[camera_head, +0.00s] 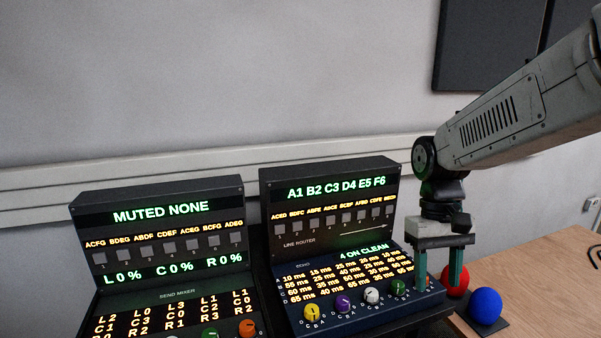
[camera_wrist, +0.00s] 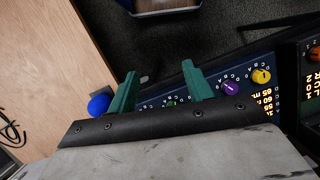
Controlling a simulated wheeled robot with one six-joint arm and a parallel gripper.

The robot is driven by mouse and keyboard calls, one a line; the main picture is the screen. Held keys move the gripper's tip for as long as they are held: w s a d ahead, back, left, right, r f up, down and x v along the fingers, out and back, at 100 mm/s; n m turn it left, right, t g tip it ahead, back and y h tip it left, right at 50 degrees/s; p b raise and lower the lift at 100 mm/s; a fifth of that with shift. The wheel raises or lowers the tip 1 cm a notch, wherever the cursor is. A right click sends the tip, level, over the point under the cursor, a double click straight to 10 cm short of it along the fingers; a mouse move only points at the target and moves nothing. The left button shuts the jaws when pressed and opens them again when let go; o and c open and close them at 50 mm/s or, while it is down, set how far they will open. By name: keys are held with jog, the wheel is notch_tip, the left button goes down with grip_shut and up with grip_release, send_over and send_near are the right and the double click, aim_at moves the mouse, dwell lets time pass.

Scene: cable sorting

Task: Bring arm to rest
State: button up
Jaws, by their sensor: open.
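My gripper (camera_head: 439,268) hangs from my grey arm at the right of the head view, pointing down with its two green fingers apart. It is above the right end of the echo panel (camera_head: 350,283), near its row of coloured knobs. The fingers also show in the wrist view (camera_wrist: 160,90), apart, with part of the panel and a knob seen between them. I see nothing held. Whether a finger touches the panel cannot be told.
A red ball (camera_head: 455,278) and a blue ball (camera_head: 485,306) sit just right of my gripper, by the wooden table (camera_head: 545,280). The line router (camera_head: 330,215) stands behind the echo panel. The send mixer (camera_head: 160,240) is at the left. Open space lies above the devices.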

jog(key=s+d+r+t, duration=0.1)
jog(key=s+r+t, duration=0.1)
jog(key=s, duration=0.7)
jog(key=s+r+m+t, duration=0.1)
jog(key=s+r+t, duration=0.1)
jog(key=s, duration=0.7)
jog(key=shift+d+r+t, duration=0.25)
jog(key=shift+d+t, duration=0.05)
jog(key=shift+d, duration=0.1)
dwell(0.7)
